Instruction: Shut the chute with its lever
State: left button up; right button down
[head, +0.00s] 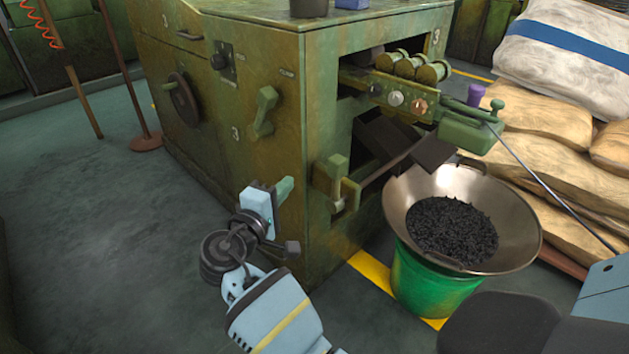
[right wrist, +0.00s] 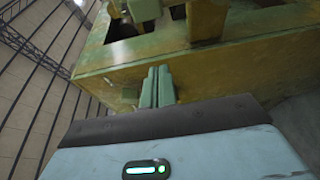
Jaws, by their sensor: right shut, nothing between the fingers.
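The chute (head: 432,151) is a dark sloping trough that comes out of the green machine's front opening, its lip over the wide metal pan (head: 404,197). A green lever (head: 338,168) stands upright on a yellowish bracket at the machine's front corner, left of the chute. My right gripper (head: 287,187) is shut and empty, left of this lever and apart from it, in front of the machine's side face. In the right wrist view the closed pale-green fingers (right wrist: 157,85) point at the machine, with part of the lever (right wrist: 145,9) at the top edge. My left gripper is out of view.
The pan, holding many small black pieces, rests on a green bucket (head: 420,285). Another green handle (head: 265,112) and a round handwheel (head: 182,100) are on the machine's side. Sacks (head: 560,125) are stacked at right.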

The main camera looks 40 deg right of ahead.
jog(key=shift+r, duration=0.25)
